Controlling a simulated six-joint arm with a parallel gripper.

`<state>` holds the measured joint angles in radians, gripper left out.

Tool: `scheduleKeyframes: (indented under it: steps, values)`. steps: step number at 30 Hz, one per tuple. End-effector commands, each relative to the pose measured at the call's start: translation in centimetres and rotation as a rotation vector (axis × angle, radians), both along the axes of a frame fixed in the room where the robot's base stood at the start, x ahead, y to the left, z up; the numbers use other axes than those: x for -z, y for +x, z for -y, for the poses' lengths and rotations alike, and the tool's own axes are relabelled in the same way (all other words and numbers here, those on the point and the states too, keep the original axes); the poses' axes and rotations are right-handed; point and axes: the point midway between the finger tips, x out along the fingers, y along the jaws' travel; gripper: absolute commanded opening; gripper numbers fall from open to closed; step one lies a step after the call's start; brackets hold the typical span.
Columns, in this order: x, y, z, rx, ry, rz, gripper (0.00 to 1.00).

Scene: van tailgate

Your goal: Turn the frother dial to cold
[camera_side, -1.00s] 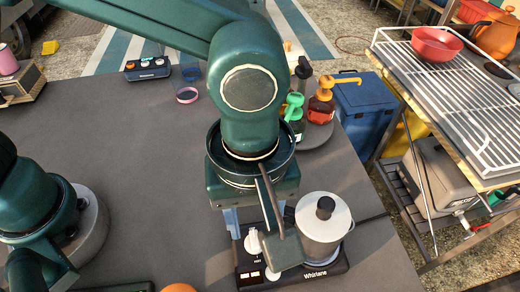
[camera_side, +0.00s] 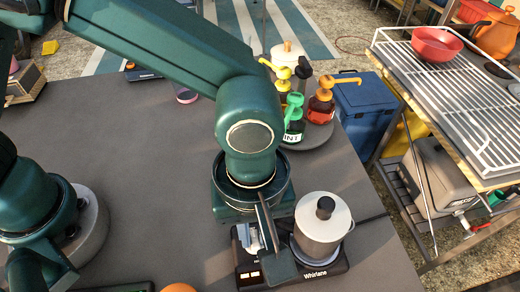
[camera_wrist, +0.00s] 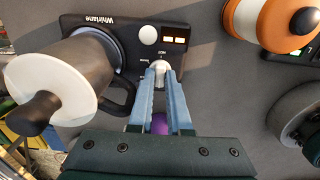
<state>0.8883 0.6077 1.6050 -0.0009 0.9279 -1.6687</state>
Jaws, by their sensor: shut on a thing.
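The frother is a black base (camera_side: 318,273) marked Whirlane, at the bottom of the side view; the wrist view shows its base (camera_wrist: 112,22) at the top. A pale jug (camera_side: 318,238) with a white lid and dark knob stands on it. The dial (camera_wrist: 161,67) is a small white knob on the base, with tiny lettering beside it, including HOT. My gripper (camera_wrist: 161,75) points down at the base with its blue fingers shut on the dial; it also shows in the side view (camera_side: 250,243). The fingers partly hide the dial, so I cannot read its setting.
The jug's dark handle (camera_wrist: 122,95) is close beside my fingers. Several pump bottles stand on a round tray (camera_side: 320,138) behind. The table's (camera_side: 150,150) middle is clear.

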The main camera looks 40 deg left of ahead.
Motion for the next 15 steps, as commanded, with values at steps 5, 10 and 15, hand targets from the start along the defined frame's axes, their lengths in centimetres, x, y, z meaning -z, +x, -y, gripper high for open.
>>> scheduleKeyframes:
  steps: [5,10,15]
  values:
    - [-0.04,-0.03,-0.03,0.038,0.001,-0.001,0.00]
    - [-0.03,-0.01,-0.02,0.128,0.002,-0.001,0.00]
    - [-0.03,-0.01,-0.02,0.266,0.002,0.000,0.00]
